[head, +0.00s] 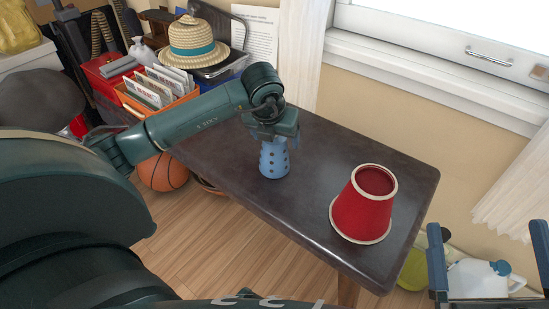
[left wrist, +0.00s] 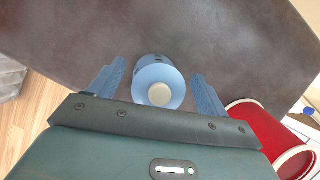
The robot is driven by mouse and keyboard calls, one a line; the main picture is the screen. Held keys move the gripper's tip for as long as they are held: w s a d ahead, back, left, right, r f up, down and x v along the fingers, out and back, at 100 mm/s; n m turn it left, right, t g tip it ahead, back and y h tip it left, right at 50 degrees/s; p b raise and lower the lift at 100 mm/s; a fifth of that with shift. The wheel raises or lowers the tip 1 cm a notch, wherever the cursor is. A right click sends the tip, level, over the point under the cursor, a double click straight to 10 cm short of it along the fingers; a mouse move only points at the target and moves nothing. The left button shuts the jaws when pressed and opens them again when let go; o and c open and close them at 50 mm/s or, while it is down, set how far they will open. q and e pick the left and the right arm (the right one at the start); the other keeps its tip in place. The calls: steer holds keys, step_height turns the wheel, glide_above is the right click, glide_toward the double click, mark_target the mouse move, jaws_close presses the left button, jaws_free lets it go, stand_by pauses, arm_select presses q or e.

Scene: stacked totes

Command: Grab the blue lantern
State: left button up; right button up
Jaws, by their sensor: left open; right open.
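The blue lantern (head: 274,160), with rows of dark holes in its side, stands upright on the dark table (head: 320,150). My left gripper (head: 272,138) is directly above it, pointing down and hiding its top. My right gripper (head: 488,245) is open and empty at the lower right, beyond the table edge.
A red lampshade-like cone (head: 363,205) with pale rims stands to the right of the lantern; it also shows in the left wrist view (left wrist: 258,124). A straw hat (head: 192,40), an orange box of cards (head: 158,98) and papers crowd the far left end. The table between is clear.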

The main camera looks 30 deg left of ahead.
arm_select(q)
steer(key=c, duration=1.6)
